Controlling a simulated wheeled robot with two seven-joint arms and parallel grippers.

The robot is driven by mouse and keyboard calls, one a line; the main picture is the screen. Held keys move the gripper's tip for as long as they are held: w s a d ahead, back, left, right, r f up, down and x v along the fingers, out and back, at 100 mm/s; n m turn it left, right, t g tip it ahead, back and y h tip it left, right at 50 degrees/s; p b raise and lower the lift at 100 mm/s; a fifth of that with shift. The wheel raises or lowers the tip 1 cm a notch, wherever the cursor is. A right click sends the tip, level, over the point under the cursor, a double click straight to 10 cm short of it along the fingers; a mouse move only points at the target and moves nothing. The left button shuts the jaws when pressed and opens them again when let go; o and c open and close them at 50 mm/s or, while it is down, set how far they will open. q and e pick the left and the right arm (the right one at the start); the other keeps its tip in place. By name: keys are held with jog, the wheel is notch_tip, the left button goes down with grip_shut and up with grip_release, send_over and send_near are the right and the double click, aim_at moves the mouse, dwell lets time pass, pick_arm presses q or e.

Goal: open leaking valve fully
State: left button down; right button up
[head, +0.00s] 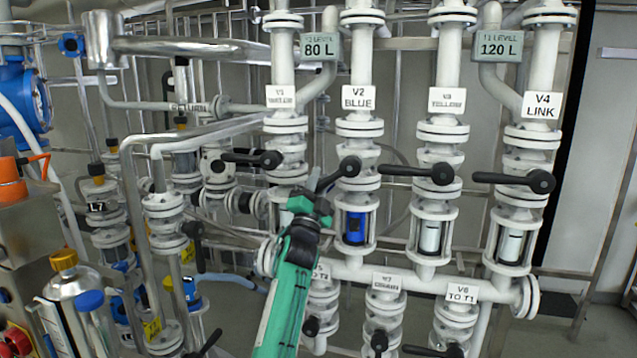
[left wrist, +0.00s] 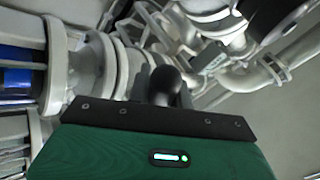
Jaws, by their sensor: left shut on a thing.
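The V2 BLUE valve (head: 357,130) stands in the middle of a row of white flanged pipes in the head view. Its black lever handle (head: 349,167) slants down and left from the hub. My green left gripper (head: 318,193) reaches up from below and is shut on the lever's outer end. In the left wrist view the black handle (left wrist: 165,84) rises just beyond the gripper's dark front edge, and its gripped part is hidden. Below the valve a sight glass (head: 355,228) shows blue. I cannot make out any leak. My right gripper is out of view.
V1 lever (head: 250,159), V3 lever (head: 415,173) and V4 lever (head: 513,181) lie about level, pointing left. A horizontal white manifold (head: 385,274) runs below. Pipes and more valves crowd the left. Open floor shows at the far right.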

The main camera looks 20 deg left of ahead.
pick_arm(q)
jog(key=c, duration=1.3)
grip_release()
jog(key=shift+s+f, duration=0.4)
jog(key=shift+f, duration=0.05)
jog(key=b+v, duration=0.3)
jog(key=v, duration=0.9)
jog(key=shift+s+f, duration=0.15)
jog(key=shift+s, duration=0.1)
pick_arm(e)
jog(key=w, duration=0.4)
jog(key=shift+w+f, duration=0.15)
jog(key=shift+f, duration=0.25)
